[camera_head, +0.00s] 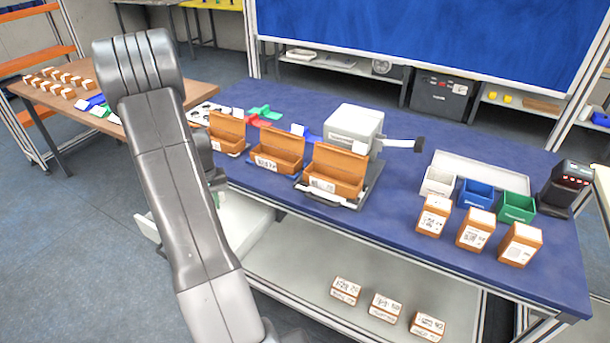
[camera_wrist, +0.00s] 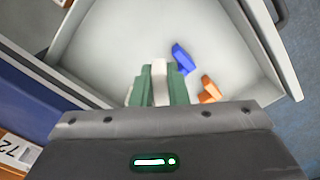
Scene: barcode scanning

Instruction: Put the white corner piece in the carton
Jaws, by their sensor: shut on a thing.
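In the wrist view my gripper (camera_wrist: 161,72) is shut on a white piece (camera_wrist: 160,70), held between its green fingers. It is over the inside of a pale bin. Only the piece's end shows, so its full shape is hidden. Three open brown cartons stand in a row on the blue table in the head view: left (camera_head: 228,127), middle (camera_head: 278,153) and right (camera_head: 337,172). In the head view my arm hides the gripper and the held piece.
The pale bin (camera_head: 243,222) sits below the table's front left edge. A blue piece (camera_wrist: 182,58) and an orange piece (camera_wrist: 210,90) lie in it. A grey-white device (camera_head: 355,125) stands behind the right carton. Small closed boxes (camera_head: 433,216) and coloured trays (camera_head: 476,193) stand at right.

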